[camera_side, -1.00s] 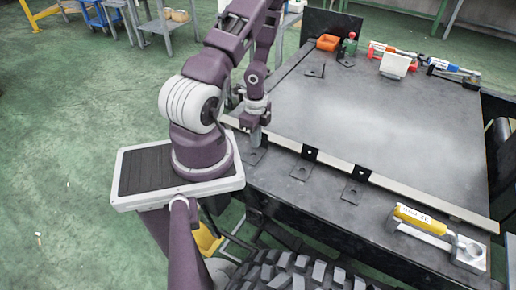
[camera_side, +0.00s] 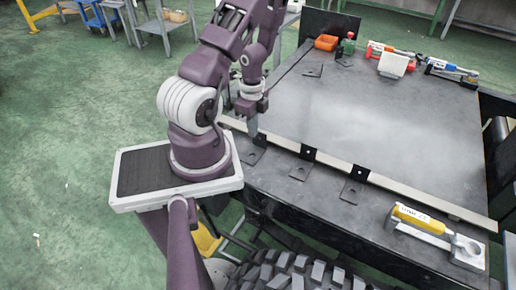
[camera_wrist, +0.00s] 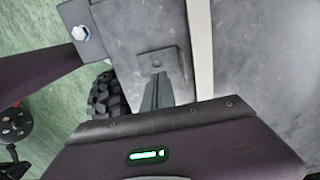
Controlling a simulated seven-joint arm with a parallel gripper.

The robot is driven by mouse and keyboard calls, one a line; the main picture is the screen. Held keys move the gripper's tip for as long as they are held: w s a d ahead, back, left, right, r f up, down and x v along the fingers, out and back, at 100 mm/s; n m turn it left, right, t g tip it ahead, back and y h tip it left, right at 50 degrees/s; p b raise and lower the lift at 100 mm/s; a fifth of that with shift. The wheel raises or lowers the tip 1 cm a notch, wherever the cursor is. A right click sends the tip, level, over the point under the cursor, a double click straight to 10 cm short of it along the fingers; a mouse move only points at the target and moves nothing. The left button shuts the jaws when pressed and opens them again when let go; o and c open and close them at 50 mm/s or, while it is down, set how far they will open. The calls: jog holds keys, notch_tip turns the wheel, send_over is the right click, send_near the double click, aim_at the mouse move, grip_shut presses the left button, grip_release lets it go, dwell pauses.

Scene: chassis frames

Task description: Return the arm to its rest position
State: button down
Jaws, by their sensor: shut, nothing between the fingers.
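My purple arm bends over the near left corner of the dark work table (camera_side: 385,125). My gripper (camera_side: 252,134) points down close to the table's left end, by a black angle bracket (camera_side: 252,156) on the near edge strip. It is shut, with nothing seen held. In the wrist view, my gripper's fingers (camera_wrist: 158,84) lie together, below a flat bracket plate with a hole (camera_wrist: 155,57). Whether the fingertips touch anything is hard to tell from these views.
A light rail (camera_side: 410,188) runs along the table with more brackets (camera_side: 353,185). A yellow-handled tool (camera_side: 418,219) lies at the near right. A tyre (camera_side: 295,272) is below.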

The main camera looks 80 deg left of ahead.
jog(key=w+r+n+t+y, duration=0.25)
jog(key=w+r, duration=0.25)
jog(key=r, duration=0.3)
jog(key=w+r+n+t+y, duration=0.1)
jog(key=w+r+y, duration=0.2)
jog(key=w+r, duration=0.35)
jog(key=s+d+r+n, duration=0.2)
jog(key=d+r, duration=0.5)
jog(key=s+d+r+n+t+h, duration=0.1)
jog(key=s+d+r+n, duration=0.2)
jog(key=d+r, duration=0.4)
jog(key=shift+s+d, duration=0.15)
jog(key=c, duration=1.9)
grip_release()
jog(key=s+d+r+h, duration=0.1)
jog(key=s+d, duration=0.1)
jog(key=d, duration=0.2)
jog(key=s+d+h, duration=0.2)
jog(key=s+d, duration=0.1)
jog(key=d, duration=0.1)
jog(key=s+d+r+t+h, duration=0.1)
jog(key=s+d, duration=0.1)
jog(key=d, duration=0.1)
jog(key=shift+s+d+r+n+h, duration=0.25)
jog(key=shift+s+d+r, duration=0.05)
jog(key=shift+d+r, duration=0.1)
